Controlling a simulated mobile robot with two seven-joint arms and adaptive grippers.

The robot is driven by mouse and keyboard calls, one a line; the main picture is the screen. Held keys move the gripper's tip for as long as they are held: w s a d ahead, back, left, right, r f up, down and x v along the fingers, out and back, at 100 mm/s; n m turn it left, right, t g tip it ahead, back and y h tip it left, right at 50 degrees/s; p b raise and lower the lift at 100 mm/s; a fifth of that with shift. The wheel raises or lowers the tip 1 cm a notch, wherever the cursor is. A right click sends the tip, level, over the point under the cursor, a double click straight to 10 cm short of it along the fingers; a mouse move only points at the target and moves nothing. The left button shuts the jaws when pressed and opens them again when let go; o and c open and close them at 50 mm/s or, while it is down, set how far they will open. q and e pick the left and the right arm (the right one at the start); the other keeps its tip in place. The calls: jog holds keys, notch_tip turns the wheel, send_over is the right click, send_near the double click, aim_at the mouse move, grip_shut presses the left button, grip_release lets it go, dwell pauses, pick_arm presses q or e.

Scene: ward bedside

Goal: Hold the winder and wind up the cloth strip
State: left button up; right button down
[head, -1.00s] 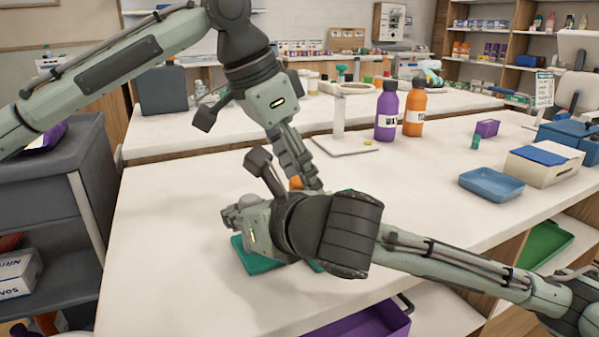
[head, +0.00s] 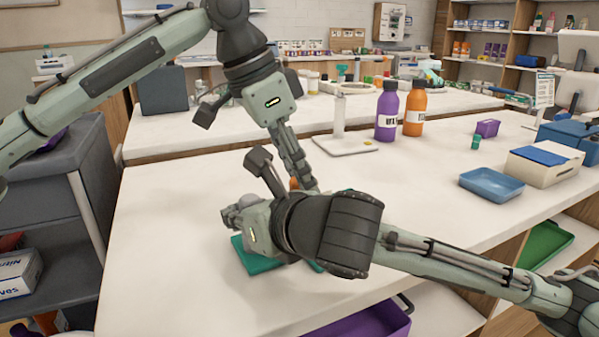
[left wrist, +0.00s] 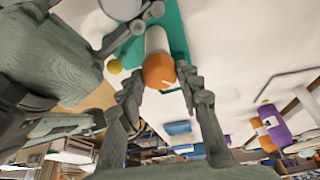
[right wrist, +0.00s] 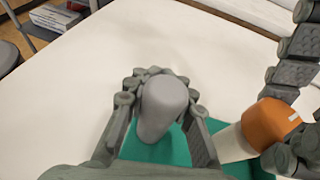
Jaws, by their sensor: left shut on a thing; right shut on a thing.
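The winder has a green base (head: 250,257) lying on the white table, largely covered by my right gripper in the head view. In the right wrist view, my right gripper (right wrist: 163,82) is shut on a rounded grey post (right wrist: 160,108) above the green base. My left gripper (left wrist: 162,80) is shut on an orange knob (left wrist: 158,72), with a finger on each side; the knob also shows in the right wrist view (right wrist: 270,122). A white cylinder (left wrist: 156,40) sits behind the knob. I cannot tell whether the white part is wound cloth; no loose strip is clearly visible.
A purple bottle (head: 387,112) and an orange bottle (head: 414,110) stand behind my grippers, near a pale board (head: 345,145). A blue tray (head: 491,184) lies to the right. A purple bin (head: 370,322) is below the front edge. The table's left front is clear.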

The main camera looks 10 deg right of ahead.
pick_arm(q)
jog(key=m+g, duration=0.1)
jog(key=m, duration=0.2)
jog(key=m+g, duration=0.1)
jog(key=m, duration=0.2)
jog(key=shift+w, duration=0.15)
jog(key=m+g, duration=0.1)
jog(key=m, duration=0.1)
jog(key=m+g, duration=0.1)
jog(key=m, duration=0.2)
jog(key=shift+w+d+m+y, duration=0.1)
jog(key=shift+m+y, duration=0.2)
jog(key=shift+y, duration=0.1)
jog(key=o, duration=1.2)
jog(key=shift+c, duration=0.2)
jog(key=shift+r, duration=0.1)
jog(key=v, duration=1.1)
jog(key=shift+w+r, duration=0.25)
jog(key=shift+r, duration=0.1)
